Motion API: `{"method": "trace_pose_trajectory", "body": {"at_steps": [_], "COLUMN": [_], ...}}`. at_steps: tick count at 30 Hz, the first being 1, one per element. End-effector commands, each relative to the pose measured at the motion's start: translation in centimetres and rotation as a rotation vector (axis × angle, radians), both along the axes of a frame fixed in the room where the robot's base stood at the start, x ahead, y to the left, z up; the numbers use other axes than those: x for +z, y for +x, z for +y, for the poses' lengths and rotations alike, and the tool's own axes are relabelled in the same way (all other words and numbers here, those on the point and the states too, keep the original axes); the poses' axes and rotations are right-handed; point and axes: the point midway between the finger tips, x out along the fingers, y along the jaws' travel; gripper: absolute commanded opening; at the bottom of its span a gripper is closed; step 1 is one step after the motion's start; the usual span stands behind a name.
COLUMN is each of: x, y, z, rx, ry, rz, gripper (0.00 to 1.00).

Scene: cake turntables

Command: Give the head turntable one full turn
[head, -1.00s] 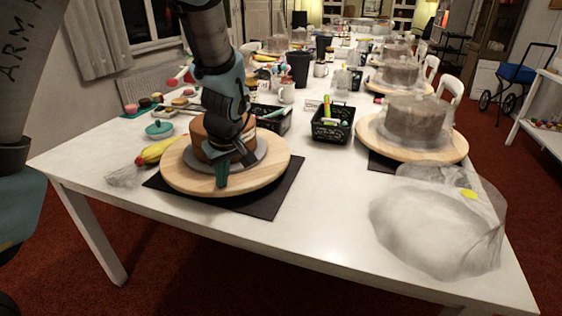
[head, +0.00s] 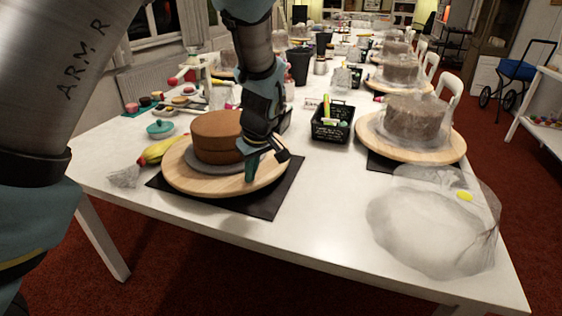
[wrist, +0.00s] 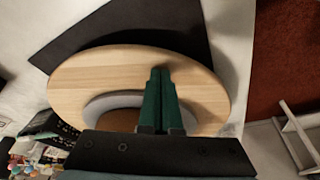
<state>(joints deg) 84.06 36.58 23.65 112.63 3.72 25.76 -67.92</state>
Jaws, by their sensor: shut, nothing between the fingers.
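The head turntable is a round wooden board (head: 188,183) at the near left end of the white table. It also shows in the wrist view (wrist: 90,75). A brown round cake (head: 214,137) stands on a grey disc (head: 203,166) on the board. My gripper (head: 250,175) has its green fingers shut and empty, pointing down over the right part of the board, right of the cake. In the wrist view the shut fingers (wrist: 159,80) lie over the board and the edge of the grey disc. I cannot tell whether the tips touch the board.
A black mat (head: 262,205) lies under the turntable. A banana-like yellow thing (head: 157,152) lies left of it, with crumpled clear wrap (head: 124,177). A black basket (head: 332,124), a second wooden turntable (head: 440,152) with a wrapped cake and a clear bag (head: 425,235) lie to the right.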

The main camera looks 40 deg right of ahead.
Motion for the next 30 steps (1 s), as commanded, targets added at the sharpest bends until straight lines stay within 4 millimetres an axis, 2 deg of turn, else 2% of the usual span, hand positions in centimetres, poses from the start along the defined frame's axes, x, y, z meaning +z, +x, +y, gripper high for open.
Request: {"method": "trace_pose_trajectory", "body": {"at_steps": [6,12,23,30], "x": [0.1,0.1,0.0,2.1], "y": [-0.1,-0.2,-0.3,-0.2], "z": [-3.2,-5.4,-5.7,-5.7], "rx": [-0.003,-0.003,-0.001,-0.002], "ry": [0.000,-0.001,-0.001,-0.002], "rz": [-0.001,-0.001,0.000,-0.001], "gripper": [0.00,0.00,0.00,0.00]}}
